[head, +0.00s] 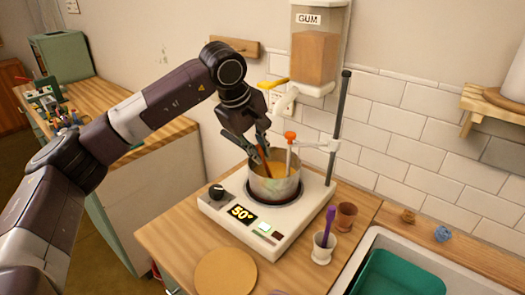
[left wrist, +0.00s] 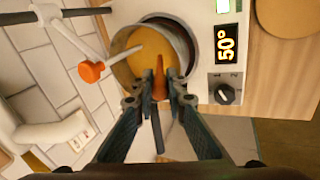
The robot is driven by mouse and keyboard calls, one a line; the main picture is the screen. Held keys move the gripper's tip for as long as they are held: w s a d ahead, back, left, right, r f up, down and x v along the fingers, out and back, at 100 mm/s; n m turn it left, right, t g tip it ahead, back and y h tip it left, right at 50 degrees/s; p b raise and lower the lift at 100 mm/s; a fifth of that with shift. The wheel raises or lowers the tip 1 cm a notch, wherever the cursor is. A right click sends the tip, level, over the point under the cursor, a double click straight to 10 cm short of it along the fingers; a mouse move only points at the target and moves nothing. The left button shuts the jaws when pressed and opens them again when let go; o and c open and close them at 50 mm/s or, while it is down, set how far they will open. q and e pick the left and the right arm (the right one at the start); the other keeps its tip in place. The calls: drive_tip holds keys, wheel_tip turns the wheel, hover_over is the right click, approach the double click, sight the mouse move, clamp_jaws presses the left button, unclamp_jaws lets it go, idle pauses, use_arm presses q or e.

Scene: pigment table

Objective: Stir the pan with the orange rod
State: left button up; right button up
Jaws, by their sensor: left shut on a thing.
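The metal pan (head: 275,186) sits on a white hot plate (head: 262,222) and holds an orange-yellow liquid. My left gripper (head: 259,155) is above the pan's left side, shut on the orange rod (head: 265,160). The rod points down into the pan; its lower end meets the liquid, and how deep it goes is hard to tell. In the left wrist view the rod (left wrist: 159,82) stands between the fingertips (left wrist: 160,100), over the pan's edge (left wrist: 122,75). My right gripper is not in view.
An orange-topped probe (head: 290,137) is clamped from a dark stand rod (head: 340,120) and reaches into the pan. A gum dispenser (head: 318,45) hangs behind. A cup with a purple stick (head: 324,247) and a brown cup (head: 346,216) stand at right. A round board (head: 226,271) lies in front.

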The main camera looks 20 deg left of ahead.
use_arm(q)
drive_tip(key=shift+p+v, duration=0.45)
drive_tip(key=shift+v, duration=0.4)
drive_tip(key=p+v, duration=0.3)
drive_tip(key=v, duration=0.4)
drive_tip(key=shift+r, duration=0.25)
idle(0.5)
wheel_tip(320, 180, up, 3)
drive_tip(key=p, duration=0.2)
drive_tip(key=shift+p, duration=0.35)
drive_tip(key=shift+f, duration=0.15)
